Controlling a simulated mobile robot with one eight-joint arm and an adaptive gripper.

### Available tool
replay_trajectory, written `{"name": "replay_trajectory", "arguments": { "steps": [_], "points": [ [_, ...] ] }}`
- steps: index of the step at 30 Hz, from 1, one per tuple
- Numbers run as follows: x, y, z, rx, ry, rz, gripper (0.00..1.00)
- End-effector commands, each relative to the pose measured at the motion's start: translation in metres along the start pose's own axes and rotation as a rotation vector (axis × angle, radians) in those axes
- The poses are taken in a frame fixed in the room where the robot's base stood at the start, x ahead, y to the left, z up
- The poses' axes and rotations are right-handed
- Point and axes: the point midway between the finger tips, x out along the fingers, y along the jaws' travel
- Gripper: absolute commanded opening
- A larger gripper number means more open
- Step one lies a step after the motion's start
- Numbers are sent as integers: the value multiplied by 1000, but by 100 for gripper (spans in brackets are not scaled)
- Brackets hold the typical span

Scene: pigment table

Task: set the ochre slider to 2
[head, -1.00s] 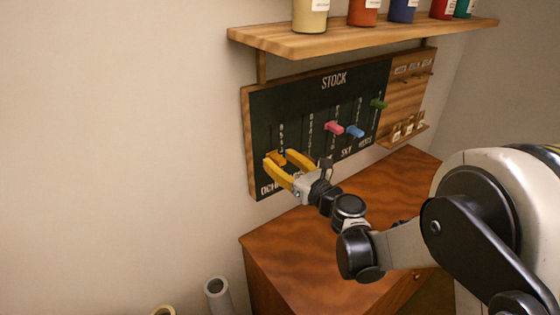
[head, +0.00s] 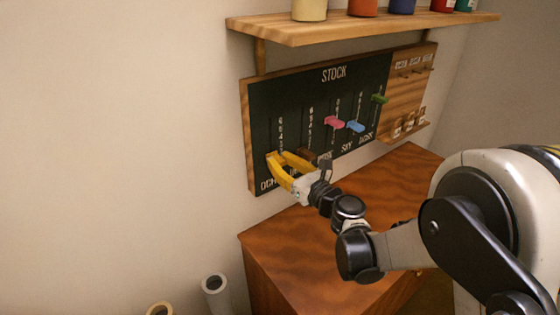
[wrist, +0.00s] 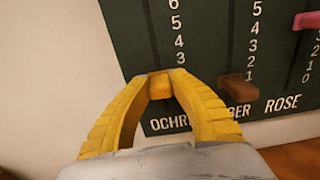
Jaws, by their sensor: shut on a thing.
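The ochre slider (wrist: 160,85) is an orange-yellow knob low on the leftmost track of the black stock board (head: 300,105). My gripper (wrist: 160,82) has its yellow fingers shut on this knob, one on each side. In the head view the gripper (head: 273,156) hides most of the knob. In the wrist view the numbers 6, 5, 4 and 3 show above the knob. The knob sits below the 3; the lower numbers are hidden by a finger, so the exact mark cannot be read. The OCHRE label is partly covered.
The brown umber slider (wrist: 238,88) stands close right of my gripper. Pink (head: 334,123), blue (head: 355,127) and green (head: 379,99) sliders are further right. A shelf with bottles (head: 330,32) overhangs the board. A wooden cabinet (head: 330,240) stands below.

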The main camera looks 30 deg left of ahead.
Motion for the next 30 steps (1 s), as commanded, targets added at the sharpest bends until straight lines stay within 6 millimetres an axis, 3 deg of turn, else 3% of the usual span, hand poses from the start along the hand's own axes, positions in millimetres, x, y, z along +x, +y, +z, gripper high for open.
{"name": "replay_trajectory", "arguments": {
  "steps": [8,9,10,11,22,26,30],
  "points": [
    [1,0,-1,0,0,0,0],
    [0,0,-1,0,0,0,37],
    [0,0,-1,0,0,0,46],
    [0,0,-1,0,0,0,49],
    [-6,0,-1,0,0,0,49],
    [-26,-1,-1,0,0,-3,49],
    [-59,-1,-1,0,0,-4,49]
  ]
}}
